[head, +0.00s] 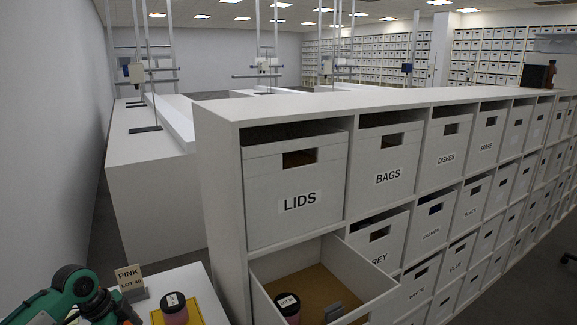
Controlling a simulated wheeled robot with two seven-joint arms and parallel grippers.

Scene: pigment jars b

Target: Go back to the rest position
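A green and black arm link of mine shows at the lower left of the head view; its gripper fingers are not visible. My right arm and gripper are not visible. A pink jar (175,307) with a black lid and white label stands upright on a yellow mat (197,318) on a white table (205,290). Another black-lidded jar (288,306) with a white label is inside an open drawer (350,255) of the white shelf unit. A small grey object (333,311) is beside it, cut off by the drawer front; I cannot tell what it is.
A sign reading PINK (130,281) stands at the table's back left. The shelf unit (222,165) fills the middle and right with labelled bins, including LIDS (296,190) and BAGS (388,172). The open drawer juts out below LIDS. White benches (150,190) stand behind.

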